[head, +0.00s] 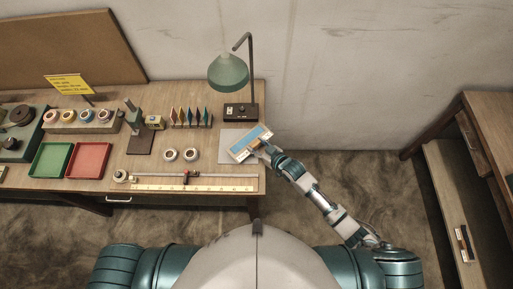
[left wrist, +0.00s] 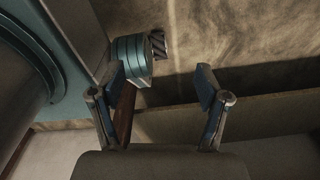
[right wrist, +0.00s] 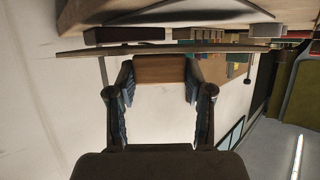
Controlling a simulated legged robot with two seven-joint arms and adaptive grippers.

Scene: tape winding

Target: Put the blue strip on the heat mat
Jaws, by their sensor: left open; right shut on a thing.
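The blue strip (head: 251,141) shows as a blue band on a pale plate with a wooden grip, tilted over the right end of the workbench. My right gripper (head: 262,150) is shut on the wooden grip; the right wrist view shows this wooden block (right wrist: 160,69) between the fingers and the plate (right wrist: 225,48) edge-on beyond it. A grey square mat (head: 226,151), apparently the heat mat, lies below and left of the plate, partly covered by it. I cannot tell whether they touch. My left gripper (left wrist: 163,85) is open and empty, away from the bench.
A green lamp (head: 228,72) stands on a black base (head: 241,111) just behind the mat. Two white rolls (head: 180,155), a ruler (head: 195,188), a red tray (head: 88,160) and a green tray (head: 51,160) lie to the left. A wooden shelf unit (head: 440,165) stands at right.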

